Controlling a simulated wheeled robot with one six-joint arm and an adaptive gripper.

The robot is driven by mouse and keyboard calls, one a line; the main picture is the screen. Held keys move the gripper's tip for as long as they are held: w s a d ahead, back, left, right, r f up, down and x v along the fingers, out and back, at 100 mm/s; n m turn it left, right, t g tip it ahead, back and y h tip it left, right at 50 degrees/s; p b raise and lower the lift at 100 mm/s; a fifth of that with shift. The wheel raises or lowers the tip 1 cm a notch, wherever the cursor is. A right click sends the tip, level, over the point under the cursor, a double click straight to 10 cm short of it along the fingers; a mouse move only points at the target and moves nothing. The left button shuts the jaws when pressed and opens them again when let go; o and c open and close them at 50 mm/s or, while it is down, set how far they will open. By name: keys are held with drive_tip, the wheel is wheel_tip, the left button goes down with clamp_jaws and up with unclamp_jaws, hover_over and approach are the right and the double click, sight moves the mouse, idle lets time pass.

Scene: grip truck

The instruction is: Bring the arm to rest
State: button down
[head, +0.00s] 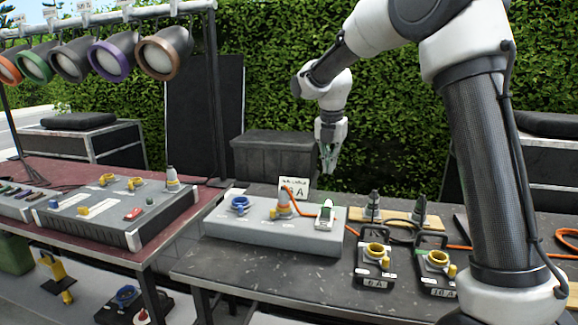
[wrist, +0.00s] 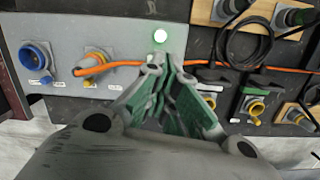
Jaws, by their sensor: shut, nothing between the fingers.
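My gripper (head: 328,160) hangs from my raised arm above the back of the right table in the head view, fingers pointing down. It is shut and empty. In the wrist view its green-padded fingers (wrist: 175,100) meet in front of a grey power box. The grey power box (head: 270,237) stands on the table below and left of the gripper. It has a blue socket (head: 240,204), an orange cable in a grey plug (head: 284,206) and a white switch unit with a green part (head: 325,213). In the wrist view a green light (wrist: 160,36) glows on the box.
Two black socket units with yellow sockets (head: 375,254) (head: 437,262) and dark plugs (head: 373,205) sit on the right table. A sign card (head: 294,188) stands behind the box. A control desk (head: 115,208) is on the left table, under a lamp rail (head: 110,15). A hedge closes the back.

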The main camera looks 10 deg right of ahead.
drive_tip(key=s+d+r+m+t, duration=0.1)
drive_tip(key=s+d+m, duration=0.3)
drive_tip(key=s+m, duration=0.5)
drive_tip(key=s+d+r+m+t, duration=0.1)
drive_tip(key=s+d+m, duration=0.3)
drive_tip(key=s+m, duration=0.6)
drive_tip(key=s+d+r+m, duration=0.1)
drive_tip(key=s+d+m, duration=0.3)
drive_tip(key=s+m, duration=0.6)
drive_tip(key=s, duration=0.7)
drive_tip(key=shift+s+d+t+y, duration=0.2)
drive_tip(key=shift+t+y, duration=0.1)
drive_tip(key=shift+t, duration=0.1)
drive_tip(key=shift+r, duration=0.1)
